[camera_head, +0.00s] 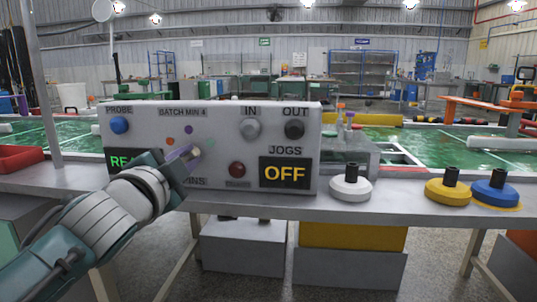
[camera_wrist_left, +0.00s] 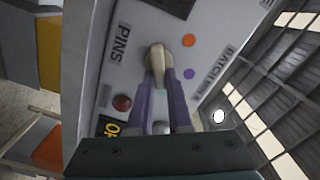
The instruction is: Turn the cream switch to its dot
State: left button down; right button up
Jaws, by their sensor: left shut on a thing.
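The cream switch (camera_head: 197,149) is on the front of a light grey panel box (camera_head: 220,112), under the BATCH MIN label. It also shows in the wrist view (camera_wrist_left: 158,56). My left gripper (camera_head: 184,154) has purple fingers, shut on the cream switch from both sides, as the wrist view (camera_wrist_left: 158,78) shows. An orange dot (camera_wrist_left: 189,40) and a purple dot (camera_wrist_left: 190,73) sit on the panel beside the switch. A small greenish mark (camera_wrist_left: 160,93) shows between the fingers. I cannot tell which dot is the switch's own. My right gripper is not in view.
The panel also bears a blue PROBE button (camera_head: 120,125), a grey IN knob (camera_head: 250,129), a black OUT knob (camera_head: 294,129), a dark red button (camera_head: 237,169) and an OFF display (camera_head: 285,172). White (camera_head: 350,190), yellow (camera_head: 447,192) and blue (camera_head: 494,193) discs stand right on the bench.

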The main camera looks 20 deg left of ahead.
pick_arm(q)
jog(key=c, duration=0.8)
grip_release()
jog(key=shift+c, duration=0.2)
jog(key=shift+s, duration=0.1)
jog(key=shift+s+d, duration=0.1)
jog(key=shift+s, duration=0.2)
jog(key=p+v, duration=0.2)
jog(key=v, duration=0.7)
